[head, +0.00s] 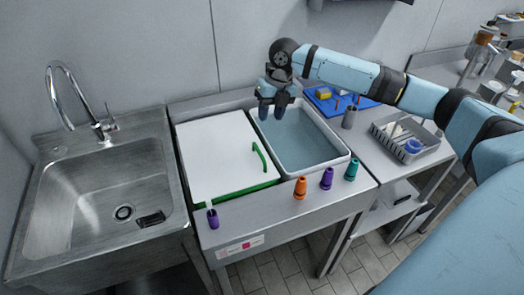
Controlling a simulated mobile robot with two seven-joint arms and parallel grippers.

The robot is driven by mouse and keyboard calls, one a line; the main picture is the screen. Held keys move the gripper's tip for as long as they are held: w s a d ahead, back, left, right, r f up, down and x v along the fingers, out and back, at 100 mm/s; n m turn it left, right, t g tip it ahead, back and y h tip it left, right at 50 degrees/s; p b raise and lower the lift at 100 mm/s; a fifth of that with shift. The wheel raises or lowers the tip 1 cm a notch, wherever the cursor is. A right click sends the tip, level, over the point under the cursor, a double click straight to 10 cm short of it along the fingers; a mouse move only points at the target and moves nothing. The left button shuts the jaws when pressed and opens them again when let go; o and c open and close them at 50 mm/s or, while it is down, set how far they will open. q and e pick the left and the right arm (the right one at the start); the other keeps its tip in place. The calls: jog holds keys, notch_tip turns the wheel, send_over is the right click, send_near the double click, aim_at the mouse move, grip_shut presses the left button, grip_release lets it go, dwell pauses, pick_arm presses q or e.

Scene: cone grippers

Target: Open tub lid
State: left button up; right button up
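A white lid (215,150) with a green front edge lies flat over the left half of the metal counter; what is under it is hidden. Its green arched handle (259,157) stands near its right edge. To the right is an uncovered white-rimmed tub (318,168) holding bluish water. My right gripper (271,122) points down over the back left part of this tub, behind the handle and apart from it. Its two fingers look spread, with nothing between them. My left gripper is not in view.
A metal sink (95,190) with a tap (75,95) is at the left. Small purple (213,218), orange (300,188) and teal (351,169) cones stand along the front ledge. A grey basket (407,138) and a blue tray (330,104) are at the right.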

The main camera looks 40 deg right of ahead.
jog(key=f, duration=0.4)
jog(key=a+f, duration=0.1)
jog(key=f, duration=0.4)
jog(key=a+f, duration=0.1)
jog(key=f, duration=0.3)
jog(key=shift+w+a+f+p, duration=0.15)
jog(key=shift+w+a+p, duration=0.1)
jog(key=shift+w+p, duration=0.15)
grip_shut()
